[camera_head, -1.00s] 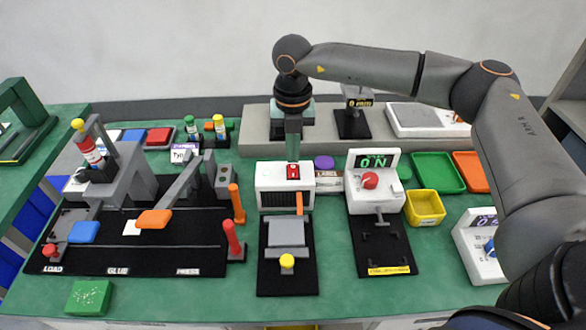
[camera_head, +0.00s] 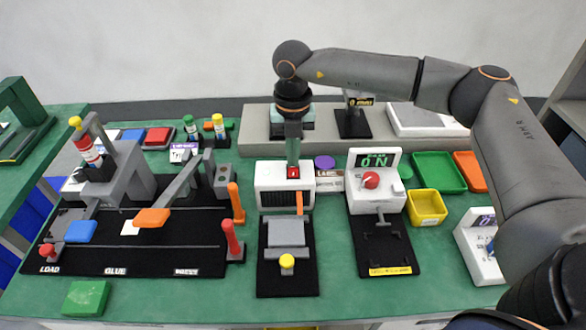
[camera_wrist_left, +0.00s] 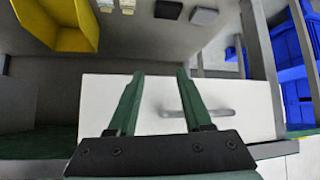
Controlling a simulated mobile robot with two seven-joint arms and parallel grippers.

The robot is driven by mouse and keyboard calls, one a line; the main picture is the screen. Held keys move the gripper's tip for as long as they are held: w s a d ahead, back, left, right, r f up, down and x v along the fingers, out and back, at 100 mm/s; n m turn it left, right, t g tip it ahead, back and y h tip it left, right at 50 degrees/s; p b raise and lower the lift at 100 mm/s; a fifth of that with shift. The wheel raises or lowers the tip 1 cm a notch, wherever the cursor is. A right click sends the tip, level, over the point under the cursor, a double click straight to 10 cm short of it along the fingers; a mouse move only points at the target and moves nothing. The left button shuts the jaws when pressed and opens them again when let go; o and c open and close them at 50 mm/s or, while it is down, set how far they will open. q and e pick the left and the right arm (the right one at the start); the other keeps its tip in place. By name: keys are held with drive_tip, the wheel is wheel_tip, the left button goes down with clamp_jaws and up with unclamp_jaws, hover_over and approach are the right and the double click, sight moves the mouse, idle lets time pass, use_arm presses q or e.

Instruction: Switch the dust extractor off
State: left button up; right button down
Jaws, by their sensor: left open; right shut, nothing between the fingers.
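A white box with a dark slatted front (camera_head: 284,198) stands mid-table and looks like the dust extractor; I can read no name on it. A red switch (camera_head: 293,173) is set in its top. My right gripper (camera_head: 293,162) is shut and points straight down, its tips at the switch and hiding part of it. I cannot tell whether they touch or which way the switch is tipped. My left gripper (camera_wrist_left: 160,90) is open and empty in the left wrist view, facing a white panel with a handle (camera_wrist_left: 200,99). It is outside the head view.
To the right stands a white unit with a red knob (camera_head: 371,180) and a display reading ON. A yellow bin (camera_head: 426,207) and green tray (camera_head: 439,172) lie beyond. On the left is a black fixture board (camera_head: 130,258) with levers. An orange tab (camera_head: 299,203) is at the white box's front.

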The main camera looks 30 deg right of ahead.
drive_tip(key=shift+f, duration=0.15)
drive_tip(key=shift+r+p, duration=2.45)
drive_tip(key=shift+r, duration=1.15)
